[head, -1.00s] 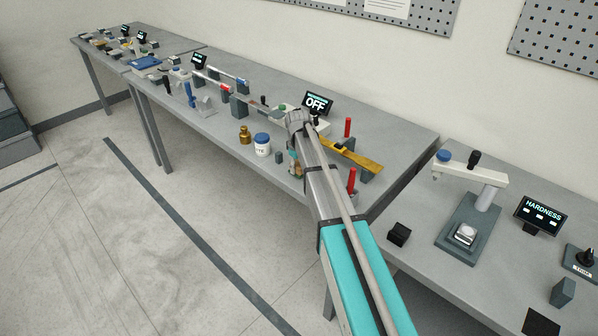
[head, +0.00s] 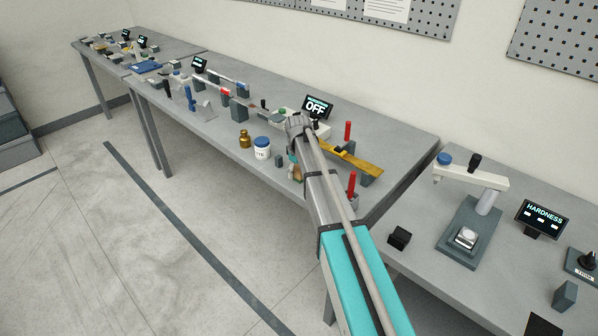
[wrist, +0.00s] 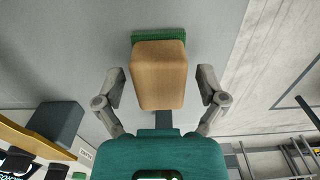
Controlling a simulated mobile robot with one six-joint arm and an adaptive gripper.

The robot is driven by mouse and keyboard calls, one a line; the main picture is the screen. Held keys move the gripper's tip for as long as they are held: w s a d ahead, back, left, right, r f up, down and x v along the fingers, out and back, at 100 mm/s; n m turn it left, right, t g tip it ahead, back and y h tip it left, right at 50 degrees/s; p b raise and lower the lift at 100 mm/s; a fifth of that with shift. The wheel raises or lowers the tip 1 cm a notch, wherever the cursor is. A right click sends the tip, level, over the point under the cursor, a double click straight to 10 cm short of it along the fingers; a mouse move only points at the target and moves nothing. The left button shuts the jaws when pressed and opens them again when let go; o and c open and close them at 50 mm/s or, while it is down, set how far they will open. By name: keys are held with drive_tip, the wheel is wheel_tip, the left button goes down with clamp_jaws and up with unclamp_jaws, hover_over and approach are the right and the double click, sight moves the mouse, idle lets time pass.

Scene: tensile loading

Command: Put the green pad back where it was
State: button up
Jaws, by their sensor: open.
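In the wrist view a tan wooden block (wrist: 160,75) has a green pad (wrist: 158,36) along its far end. My gripper (wrist: 161,88) is open, with one finger on each side of the block and a visible gap on both sides. In the head view a small tan part of the block (head: 297,172) shows beside my arm, near the front edge of the middle bench. My arm hides most of the gripper there, and the pad is hard to make out.
A white jar with a blue lid (head: 262,147) and a brass-coloured bottle (head: 244,139) stand to the left. A yellow bar (head: 355,159) and red posts (head: 351,184) are to the right. A screen reading OFF (head: 317,107) stands behind. The hardness tester (head: 470,225) is on the right bench.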

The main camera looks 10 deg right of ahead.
sight(298, 168)
drive_tip(key=shift+r, duration=0.2)
wheel_tip(298, 168, up, 12)
drive_tip(key=p, duration=1.2)
idle(0.7)
drive_tip(key=s+m, duration=0.7)
drive_tip(key=s, duration=2.2)
drive_tip(key=shift+s+d, duration=0.2)
